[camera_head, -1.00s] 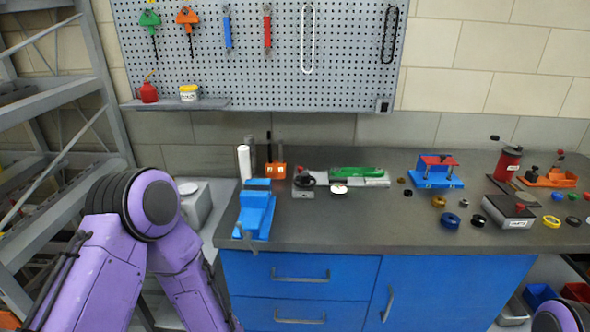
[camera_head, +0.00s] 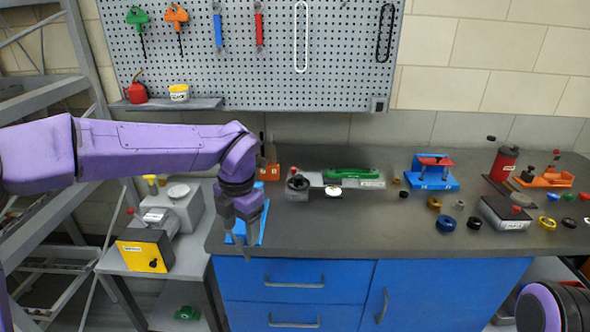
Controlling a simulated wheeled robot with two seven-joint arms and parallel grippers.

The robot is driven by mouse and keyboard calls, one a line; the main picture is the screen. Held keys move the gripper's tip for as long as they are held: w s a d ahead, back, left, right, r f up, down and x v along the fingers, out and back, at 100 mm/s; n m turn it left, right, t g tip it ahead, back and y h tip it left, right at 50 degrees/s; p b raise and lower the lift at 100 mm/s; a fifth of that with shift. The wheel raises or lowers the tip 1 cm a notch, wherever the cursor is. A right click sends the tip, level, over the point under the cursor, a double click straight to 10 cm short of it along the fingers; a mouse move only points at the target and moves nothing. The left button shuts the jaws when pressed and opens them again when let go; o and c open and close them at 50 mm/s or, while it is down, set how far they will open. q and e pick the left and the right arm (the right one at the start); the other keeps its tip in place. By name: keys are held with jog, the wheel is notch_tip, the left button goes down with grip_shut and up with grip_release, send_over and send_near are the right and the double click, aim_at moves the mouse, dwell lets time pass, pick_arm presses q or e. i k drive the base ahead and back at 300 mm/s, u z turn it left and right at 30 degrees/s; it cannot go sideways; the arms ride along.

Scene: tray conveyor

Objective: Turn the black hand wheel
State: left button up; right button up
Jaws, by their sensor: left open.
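A round black part that looks like the hand wheel (camera_head: 298,182) sits on a small grey block on the workbench, left of a green-topped device; it is small, and I cannot make out its rim clearly. My left arm comes in from the left, and my left gripper (camera_head: 240,238) points down over the front left of the bench. It is open and empty, left of the black wheel and apart from it. It partly hides the blue vise (camera_head: 262,215). My right gripper is out of view; only a part of my right arm shows at the bottom right.
The green-topped device (camera_head: 352,173) lies beside the wheel, with a blue fixture (camera_head: 431,180) and several small rings farther right. An orange holder (camera_head: 268,170) stands behind the gripper. A yellow-fronted box (camera_head: 146,251) is on a low side table. The bench's front middle is clear.

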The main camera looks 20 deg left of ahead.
aim_at(297, 179)
jog(key=z, duration=0.05)
jog(key=i, duration=1.35)
